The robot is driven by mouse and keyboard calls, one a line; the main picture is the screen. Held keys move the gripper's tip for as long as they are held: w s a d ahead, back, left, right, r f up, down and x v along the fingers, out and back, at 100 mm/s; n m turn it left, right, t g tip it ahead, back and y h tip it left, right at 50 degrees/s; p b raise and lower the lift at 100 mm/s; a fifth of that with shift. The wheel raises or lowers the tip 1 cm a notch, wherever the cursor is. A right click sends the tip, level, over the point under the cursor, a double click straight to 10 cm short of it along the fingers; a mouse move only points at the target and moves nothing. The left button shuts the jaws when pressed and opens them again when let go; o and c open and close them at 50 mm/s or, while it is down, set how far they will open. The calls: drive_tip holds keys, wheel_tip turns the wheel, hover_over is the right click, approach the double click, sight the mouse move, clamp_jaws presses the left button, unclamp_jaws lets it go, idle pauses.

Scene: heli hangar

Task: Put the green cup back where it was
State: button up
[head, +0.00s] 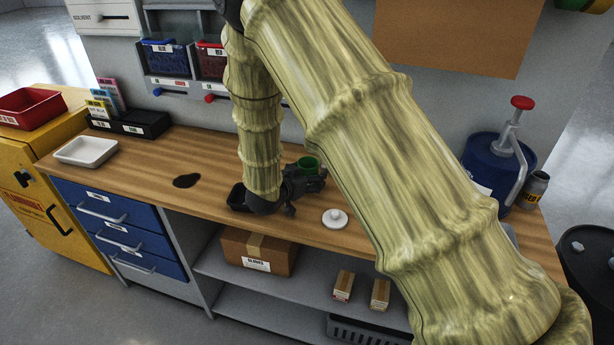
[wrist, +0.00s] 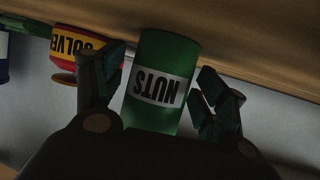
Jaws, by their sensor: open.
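The green cup (head: 308,164) stands on the wooden bench, partly hidden behind my gripper in the head view. In the wrist view, which is upside down, the green cup (wrist: 163,75) shows a white label reading NUTS. Its base meets the bench edge of the picture, and it looks upright. My gripper (head: 306,184) is low over the bench, in front of the cup. In the wrist view its two fingers (wrist: 163,64) are open, one on each side of the cup. A gap shows at the right finger; contact at the left finger is unclear.
A dark patch (head: 186,181) and a white tray (head: 86,150) lie farther left. A red-yellow can (wrist: 70,48) appears beside the cup. A blue pump drum (head: 490,170) stands right.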

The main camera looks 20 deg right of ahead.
drive_tip(key=shift+r, duration=0.2)
drive_tip(key=p+v, duration=0.5)
drive_tip(key=v, duration=0.5)
drive_tip(key=shift+s+r+p, duration=0.1)
drive_tip(key=shift+r+p, duration=0.1)
drive_tip(key=shift+p, duration=0.2)
drive_tip(key=shift+p+v, duration=0.3)
drive_tip(key=shift+v, duration=0.5)
drive_tip(key=shift+f, duration=0.15)
